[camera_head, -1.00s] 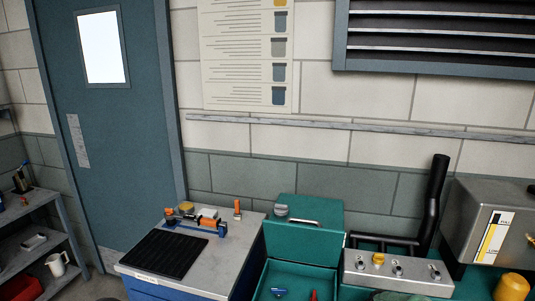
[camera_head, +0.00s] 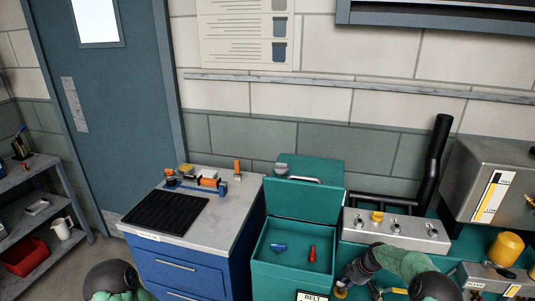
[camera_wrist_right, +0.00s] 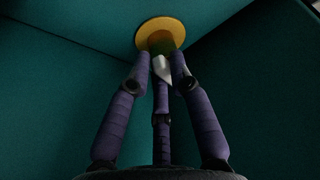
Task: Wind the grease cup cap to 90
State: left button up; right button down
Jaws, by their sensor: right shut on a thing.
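A round yellow cap-like piece (camera_wrist_right: 160,32) sits against a teal surface in the right wrist view. My right gripper (camera_wrist_right: 160,62) is shut on its narrower part, with the fingers gathered around it. In the head view the yellow piece (camera_head: 340,292) shows small at the bottom edge, below my right gripper (camera_head: 350,277), beside the open teal box. I cannot make out a scale or a reading on it. My left gripper is not in view; only part of my left arm shows at lower left.
The open teal box (camera_head: 262,259) holds a blue item (camera_head: 279,247) and a red item (camera_head: 312,253). A grey knob panel (camera_head: 413,242) and black pipe (camera_head: 433,165) stand behind my right arm. A yellow cylinder (camera_head: 505,249) is at right. A blue cabinet (camera_head: 150,265) stands left.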

jog(key=shift+s+a+f+n+g+b, duration=0.3)
jog(key=shift+s+f, duration=0.2)
jog(key=shift+f, duration=0.1)
jog(key=shift+w+f+n+b, duration=0.1)
jog(key=shift+n+b, duration=0.6)
jog(key=shift+b, duration=0.2)
jog(key=c, duration=1.2)
grip_release()
jog(key=shift+w+d+r, duration=0.15)
jog(key=shift+w+r, duration=0.05)
jog(key=shift+r, duration=0.25)
jog(key=shift+r, duration=0.1)
